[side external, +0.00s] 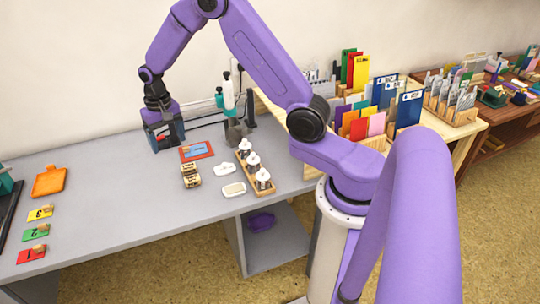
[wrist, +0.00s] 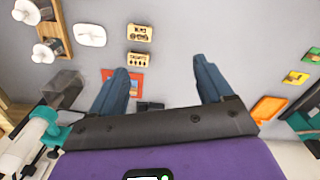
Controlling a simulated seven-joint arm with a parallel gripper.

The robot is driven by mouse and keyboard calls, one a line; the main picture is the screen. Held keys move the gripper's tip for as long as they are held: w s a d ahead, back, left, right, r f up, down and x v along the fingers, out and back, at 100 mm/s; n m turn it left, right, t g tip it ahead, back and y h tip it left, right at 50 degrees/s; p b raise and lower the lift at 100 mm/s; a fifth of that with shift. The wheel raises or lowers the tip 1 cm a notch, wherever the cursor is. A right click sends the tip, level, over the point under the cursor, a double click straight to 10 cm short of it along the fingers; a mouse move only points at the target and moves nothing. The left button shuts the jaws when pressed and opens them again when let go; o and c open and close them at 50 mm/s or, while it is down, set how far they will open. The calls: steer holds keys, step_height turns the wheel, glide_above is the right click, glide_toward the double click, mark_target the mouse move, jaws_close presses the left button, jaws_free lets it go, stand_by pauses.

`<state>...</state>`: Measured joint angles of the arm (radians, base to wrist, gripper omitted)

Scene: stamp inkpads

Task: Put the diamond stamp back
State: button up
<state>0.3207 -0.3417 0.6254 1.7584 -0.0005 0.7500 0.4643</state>
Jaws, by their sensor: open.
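My gripper (side external: 164,140) is low over the back of the grey table, and its two blue-grey fingers stand wide apart in the wrist view (wrist: 162,78), with nothing held between them. A wooden rack (side external: 272,189) holds three stamps with white and dark tops, the nearest being a stamp (side external: 263,180) at its front end. Part of the rack also shows at the upper left of the wrist view (wrist: 61,28). I cannot tell which stamp is the diamond one. Two wooden blocks with dark markings (side external: 190,175) lie left of the rack, and one shows ahead of my fingers (wrist: 138,59).
A red-bordered blue card (side external: 197,151) lies right of my gripper. White flat pieces (side external: 233,189) lie beside the rack. An orange tray (side external: 49,181) and numbered cards (side external: 36,233) are at the left. A teal-and-white device (side external: 229,97) stands behind.

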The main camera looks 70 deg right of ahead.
steer(key=s+a+r+n, duration=0.4)
steer(key=s+a, duration=0.2)
steer(key=s, duration=0.2)
steer(key=s+a+r+n, duration=0.4)
steer(key=s+a, duration=0.1)
steer(key=s, duration=0.2)
steer(key=s+d+r+n, duration=0.1)
steer(key=s+n, duration=0.3)
steer(key=s, duration=0.6)
steer(key=s+d+r+n, duration=0.1)
steer(key=s+n, duration=0.4)
steer(key=s, duration=0.6)
steer(key=shift+d+r+n, duration=0.15)
steer(key=shift+r+n, duration=0.15)
